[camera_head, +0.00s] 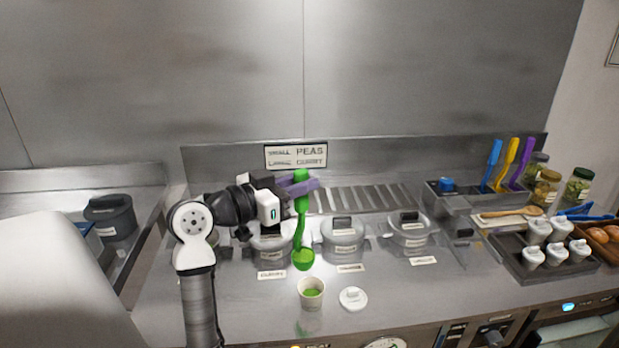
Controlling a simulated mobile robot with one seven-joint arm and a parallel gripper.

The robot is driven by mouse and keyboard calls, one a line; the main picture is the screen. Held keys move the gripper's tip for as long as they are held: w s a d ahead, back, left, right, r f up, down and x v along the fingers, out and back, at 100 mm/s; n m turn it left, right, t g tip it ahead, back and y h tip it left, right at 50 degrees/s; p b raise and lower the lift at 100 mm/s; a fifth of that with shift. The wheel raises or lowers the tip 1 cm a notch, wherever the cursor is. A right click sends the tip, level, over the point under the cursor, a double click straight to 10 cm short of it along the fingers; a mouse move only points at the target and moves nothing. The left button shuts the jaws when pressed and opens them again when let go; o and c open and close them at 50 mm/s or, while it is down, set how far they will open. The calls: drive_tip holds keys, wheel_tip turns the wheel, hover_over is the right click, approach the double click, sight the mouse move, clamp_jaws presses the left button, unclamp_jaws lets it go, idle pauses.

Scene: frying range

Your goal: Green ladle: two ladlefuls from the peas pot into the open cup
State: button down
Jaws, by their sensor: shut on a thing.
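My gripper (300,184), with purple fingers, is shut on the upper handle of the green ladle (302,225). The ladle hangs upright, its bowl just behind and above the open cup (311,300); I cannot tell whether the bowl holds anything. The white cup stands on the steel counter with some green stuff inside. Its white lid (353,299) seems to be the one lying to its right. Three lidded pots stand behind: left (268,247), partly hidden by my arm and the ladle, middle (343,240) and right (408,231). Their small labels are too blurred to tell which holds peas.
A sign (296,156) reads "small peas, large curry". At right are a holder (450,203) with blue, yellow and purple utensils, a dark tray (535,272) of several lidded white cups, and jars (578,187).

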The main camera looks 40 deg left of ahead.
drive_tip(key=shift+s+d+f, duration=0.1)
drive_tip(key=shift+d+f, duration=0.1)
drive_tip(key=shift+f, duration=0.6)
drive_tip(key=shift+d+f, duration=0.2)
drive_tip(key=shift+d, duration=0.05)
drive_tip(key=s+d+f+m+b, duration=0.2)
drive_tip(key=d+f+m+b, duration=0.2)
drive_tip(key=d+m+b, duration=0.7)
drive_tip(key=s+d+f+m+y+b, duration=0.1)
drive_tip(key=d+f+m+b, duration=0.4)
drive_tip(key=d+f+b, duration=0.3)
drive_tip(key=shift+d+f+m+b, duration=0.3)
drive_tip(key=shift+f+b, duration=1.35)
drive_tip(key=shift+b, duration=1.3)
